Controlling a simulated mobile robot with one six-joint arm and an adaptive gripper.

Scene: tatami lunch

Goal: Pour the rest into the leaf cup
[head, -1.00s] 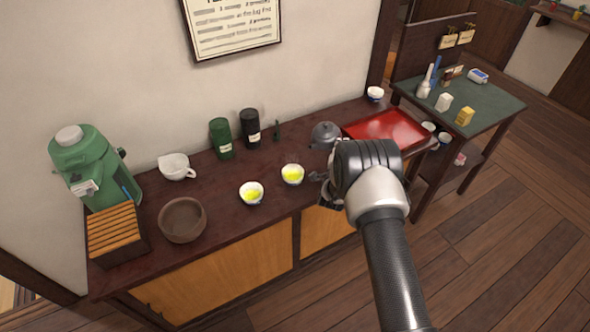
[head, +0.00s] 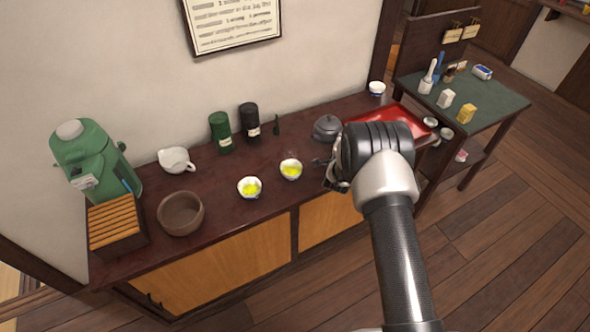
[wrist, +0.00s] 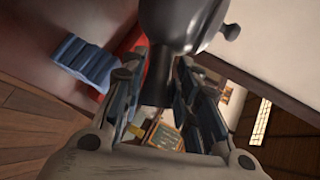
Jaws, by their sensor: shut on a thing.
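A dark grey teapot (head: 327,129) shows just left of my wrist in the head view, looking roughly upright near the red tray. In the wrist view the teapot (wrist: 183,18) fills the top middle, and its straight side handle (wrist: 158,78) runs down between my fingers. My gripper (wrist: 160,85) is shut on that handle. Two small white cups, the left cup (head: 250,194) and the right cup (head: 291,176), stand left of the teapot with yellow-green tea inside. Their outside patterns are too small to tell which is the leaf cup.
A red tray (head: 408,116) lies partly behind my wrist. A white cup (head: 376,88) stands at the back. Green (head: 221,133) and black (head: 250,120) canisters stand by the wall. A white pitcher (head: 176,160), brown bowl (head: 181,214) and green dispenser (head: 92,160) are at left.

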